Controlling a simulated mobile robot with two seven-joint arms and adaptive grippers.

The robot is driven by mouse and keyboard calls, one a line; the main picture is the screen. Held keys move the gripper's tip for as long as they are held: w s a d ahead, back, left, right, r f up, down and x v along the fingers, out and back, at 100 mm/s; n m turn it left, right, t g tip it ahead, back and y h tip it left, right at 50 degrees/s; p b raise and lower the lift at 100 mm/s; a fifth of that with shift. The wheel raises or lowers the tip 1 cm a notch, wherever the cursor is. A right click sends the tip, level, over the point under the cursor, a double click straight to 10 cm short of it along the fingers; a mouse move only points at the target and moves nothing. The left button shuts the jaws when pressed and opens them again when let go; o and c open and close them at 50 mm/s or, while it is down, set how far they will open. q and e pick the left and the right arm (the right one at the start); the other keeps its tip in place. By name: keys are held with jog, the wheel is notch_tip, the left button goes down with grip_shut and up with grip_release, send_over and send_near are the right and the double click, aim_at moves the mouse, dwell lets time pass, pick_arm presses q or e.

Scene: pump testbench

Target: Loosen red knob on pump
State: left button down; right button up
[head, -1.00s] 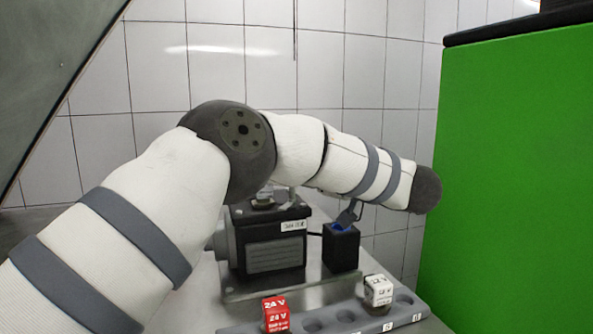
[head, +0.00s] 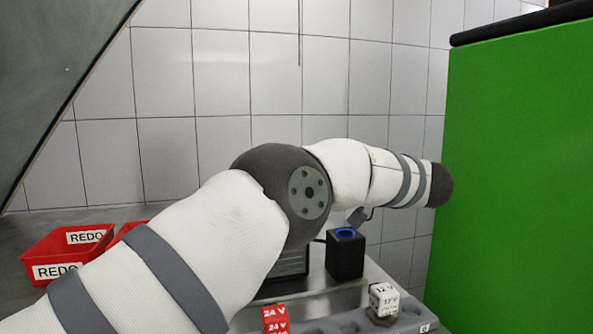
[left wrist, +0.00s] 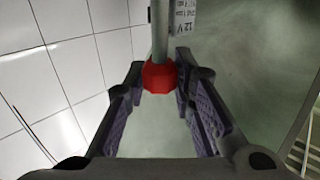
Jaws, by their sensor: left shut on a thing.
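The red knob (left wrist: 159,75) shows in the left wrist view, on a grey rod that runs up out of the frame. My left gripper (left wrist: 158,78) has its fingertips on both sides of the knob and is shut on it. In the head view my left arm crosses the scene from the lower left and hides the knob and most of the pump. A dark ribbed part of the pump unit (head: 291,265) shows below the elbow. My right gripper is in neither view.
A black box with a blue top (head: 345,255) stands right of the pump. A red 24 V cube (head: 275,319) and a white 12 V cube (head: 383,299) sit in the front holder. Red REDO bins (head: 65,250) stand left. A green panel (head: 520,150) closes off the right.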

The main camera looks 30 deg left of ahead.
pick_arm(q)
jog(key=c, duration=1.3)
grip_release()
jog(key=shift+a+f, duration=0.15)
jog(key=shift+c, duration=0.2)
notch_tip(320, 180, up, 10)
jog(key=shift+r, duration=0.1)
